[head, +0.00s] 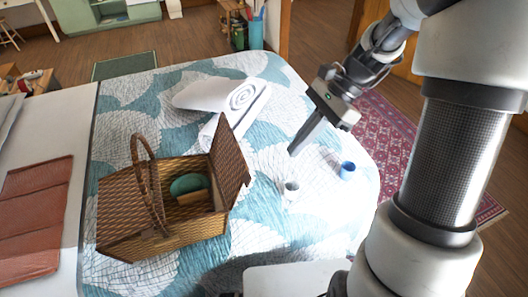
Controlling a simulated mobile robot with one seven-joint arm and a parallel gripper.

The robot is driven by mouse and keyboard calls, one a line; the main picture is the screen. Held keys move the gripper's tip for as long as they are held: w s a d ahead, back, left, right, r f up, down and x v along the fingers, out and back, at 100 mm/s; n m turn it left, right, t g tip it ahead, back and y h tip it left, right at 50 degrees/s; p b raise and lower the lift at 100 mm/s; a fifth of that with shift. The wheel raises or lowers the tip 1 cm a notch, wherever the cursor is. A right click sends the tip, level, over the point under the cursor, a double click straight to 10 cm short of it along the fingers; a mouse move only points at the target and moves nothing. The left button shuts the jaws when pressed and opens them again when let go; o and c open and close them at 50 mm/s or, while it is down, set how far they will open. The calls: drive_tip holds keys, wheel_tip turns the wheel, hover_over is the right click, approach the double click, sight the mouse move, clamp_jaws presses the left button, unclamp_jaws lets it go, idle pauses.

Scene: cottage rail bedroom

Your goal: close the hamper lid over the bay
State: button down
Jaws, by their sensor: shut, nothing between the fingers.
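A brown wicker hamper (135,239) with an arched handle (139,160) stands on the bed at the left of centre. Its right-hand lid (229,163) is raised and stands tilted open over the bay. The open bay (194,209) holds a dark green round item (188,183) and a tan block-like item (192,198). The left part of the hamper top appears covered. My gripper (292,153) is shut and empty, pointing down to the right of the raised lid, apart from it.
The patterned quilt (307,243) is clear in front of the cups.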

drive_tip(key=s+a+f, duration=0.2)
drive_tip(key=a+f, duration=0.4)
drive_tip(key=a, duration=0.3)
drive_tip(key=shift+s+f, duration=0.3)
drive_tip(key=shift+r, duration=0.15)
